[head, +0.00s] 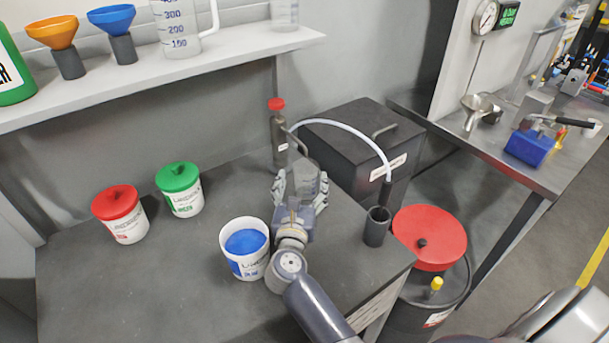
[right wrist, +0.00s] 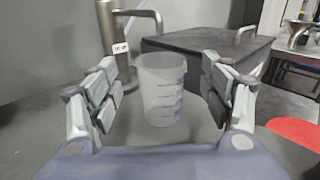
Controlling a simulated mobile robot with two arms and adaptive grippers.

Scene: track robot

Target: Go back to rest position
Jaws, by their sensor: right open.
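My right gripper (head: 301,182) is over the dark grey workbench (head: 150,285) in the head view, its fingers spread. A clear graduated beaker (right wrist: 162,92) stands upright on the bench between and just beyond the open fingers in the right wrist view. Gaps show on both sides of it, so the fingers do not appear to touch it. In the head view the beaker is partly hidden by the gripper. My left gripper is not in view.
An open white tub with blue contents (head: 233,262) stands close left of my right wrist. Red-lidded (head: 128,228) and green-lidded (head: 187,205) tubs stand farther left. A red-capped dispenser (head: 279,140), a black box (head: 345,140) and a dark cup (head: 376,228) are nearby.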

